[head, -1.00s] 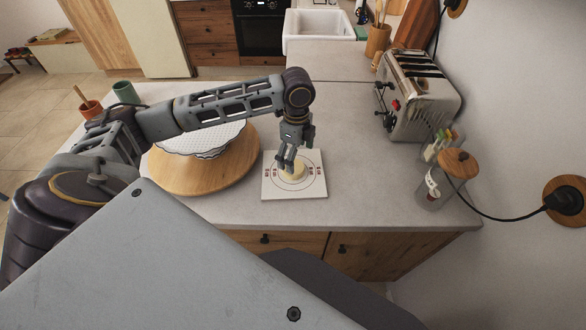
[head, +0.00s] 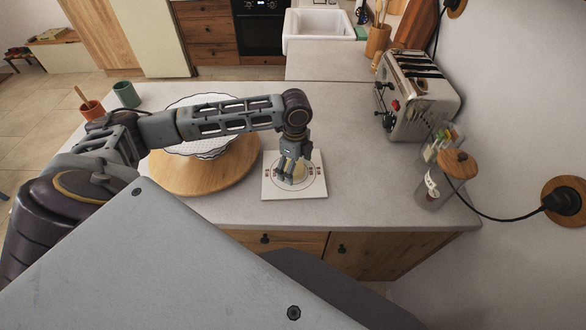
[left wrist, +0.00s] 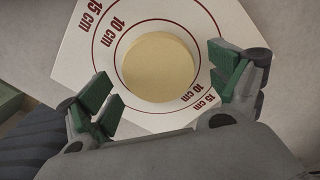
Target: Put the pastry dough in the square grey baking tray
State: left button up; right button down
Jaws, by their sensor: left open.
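The pastry dough (head: 300,173) is a pale yellow disc lying at the centre of a white square mat (head: 313,190) with printed red rings. It shows fully in the left wrist view (left wrist: 158,68). My left gripper (head: 286,177) is open just above the mat and partly covers the dough in the head view. In the left wrist view its green-padded fingers (left wrist: 165,88) spread to either side of the near part of the dough, without visible contact. No square grey baking tray is recognisable; a pale dish with a wavy rim (head: 203,150) is partly hidden behind my left arm. My right gripper is not in view.
The dish stands on a round wooden board (head: 190,180). A toaster (head: 415,95) and a lidded glass jar (head: 440,180) stand at the right by the wall. Orange (head: 92,110) and green (head: 126,94) cups stand at the left. The counter behind the mat is clear.

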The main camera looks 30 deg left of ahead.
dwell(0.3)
pick_arm(q)
jog(key=c, duration=1.3)
jog(key=shift+o, duration=0.2)
jog(key=shift+r, duration=0.1)
notch_tip(320, 180, up, 10)
